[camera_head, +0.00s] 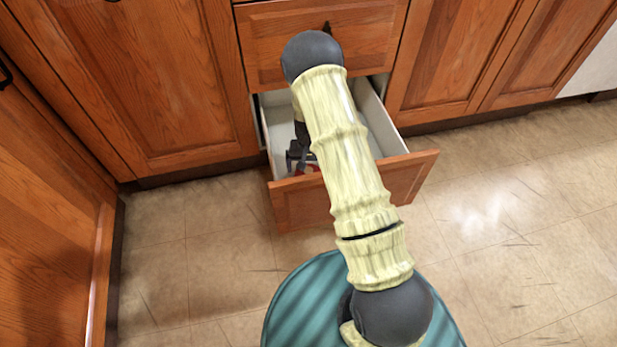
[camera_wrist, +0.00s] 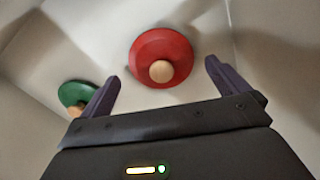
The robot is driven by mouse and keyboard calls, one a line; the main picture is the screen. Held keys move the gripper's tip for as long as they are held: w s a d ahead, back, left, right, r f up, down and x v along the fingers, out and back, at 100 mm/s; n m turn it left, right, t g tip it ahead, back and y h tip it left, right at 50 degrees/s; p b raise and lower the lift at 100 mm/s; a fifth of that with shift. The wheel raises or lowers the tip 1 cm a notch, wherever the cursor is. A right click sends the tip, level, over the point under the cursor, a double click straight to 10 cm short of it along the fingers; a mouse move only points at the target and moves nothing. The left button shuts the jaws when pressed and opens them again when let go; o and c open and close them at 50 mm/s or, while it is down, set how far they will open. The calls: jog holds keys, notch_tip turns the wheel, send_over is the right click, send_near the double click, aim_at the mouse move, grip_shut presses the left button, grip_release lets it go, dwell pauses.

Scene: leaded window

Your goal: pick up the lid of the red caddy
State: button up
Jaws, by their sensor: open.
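A round red lid (camera_wrist: 179,49) with a pale wooden knob lies in the white drawer (camera_wrist: 285,75) in the wrist view. My gripper (camera_wrist: 162,78) is open, its two dark fingers apart, with the red lid ahead between and beyond the fingertips. The fingers do not appear to touch it. In the head view my gripper (camera_head: 297,152) reaches down into the open drawer (camera_head: 404,180). A bit of red (camera_head: 314,169) shows beside it there, mostly hidden by my arm. Whether a caddy body sits under the lid cannot be told.
A green round lid with a wooden knob (camera_wrist: 73,93) lies left of the red one, near my left finger. The drawer's white walls (camera_head: 378,117) close in around my gripper. Wooden cabinets (camera_head: 165,75) stand on both sides; the tiled floor (camera_head: 490,210) at right is clear.

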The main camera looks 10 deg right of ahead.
aim_at(308, 170)
notch_tip(308, 170, down, 3)
jog(key=shift+f+b, duration=0.2)
jog(key=shift+b, duration=0.7)
jog(key=shift+a+r, duration=0.1)
jog(key=c, duration=0.8)
